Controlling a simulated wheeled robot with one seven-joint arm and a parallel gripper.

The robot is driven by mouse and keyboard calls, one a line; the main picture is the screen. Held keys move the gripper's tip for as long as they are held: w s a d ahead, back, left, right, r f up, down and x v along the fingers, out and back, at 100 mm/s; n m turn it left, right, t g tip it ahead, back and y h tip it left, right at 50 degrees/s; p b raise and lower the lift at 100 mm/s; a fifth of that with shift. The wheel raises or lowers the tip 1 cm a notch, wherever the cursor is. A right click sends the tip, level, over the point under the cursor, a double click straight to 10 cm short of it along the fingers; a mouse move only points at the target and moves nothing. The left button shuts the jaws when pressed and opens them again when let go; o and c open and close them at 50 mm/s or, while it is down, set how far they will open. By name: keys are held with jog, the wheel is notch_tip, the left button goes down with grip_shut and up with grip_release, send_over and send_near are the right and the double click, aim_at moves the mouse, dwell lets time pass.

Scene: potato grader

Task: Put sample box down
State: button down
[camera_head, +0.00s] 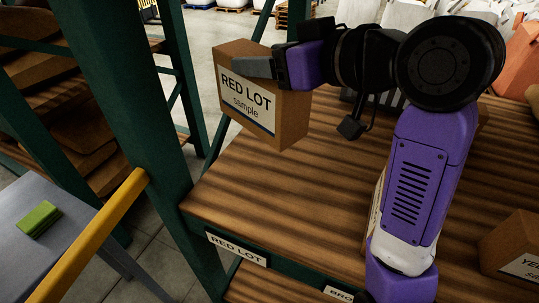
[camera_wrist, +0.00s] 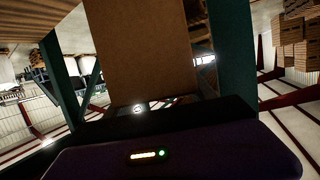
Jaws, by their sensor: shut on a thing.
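The sample box (camera_head: 262,95) is a brown cardboard box with a white label reading "RED LOT sample". In the head view it is at the upper middle, tilted, over the left part of a wooden shelf (camera_head: 265,195). My gripper (camera_head: 262,67) is shut on the box near its top. The box seems to be held above the shelf, but the gap under it is hard to judge. In the wrist view the box (camera_wrist: 143,50) fills the upper middle as a plain brown face. The shelf's front edge carries a "RED LOT" tag (camera_head: 237,248) below the box.
A green post (camera_head: 120,100) and a yellow rail (camera_head: 95,235) stand left of the shelf. A grey table (camera_head: 75,245) with a green object (camera_head: 39,219) is at lower left. Another labelled box (camera_head: 515,250) sits at right. My arm hides part of the shelf.

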notch_tip(320, 180, down, 18)
jog(key=shift+r, duration=0.15)
dwell(0.5)
jog(key=shift+c, duration=1.6)
grip_release()
jog(key=shift+f, duration=0.25)
jog(key=shift+r, duration=0.1)
jog(key=b+v, duration=0.1)
jog(key=v, duration=1.1)
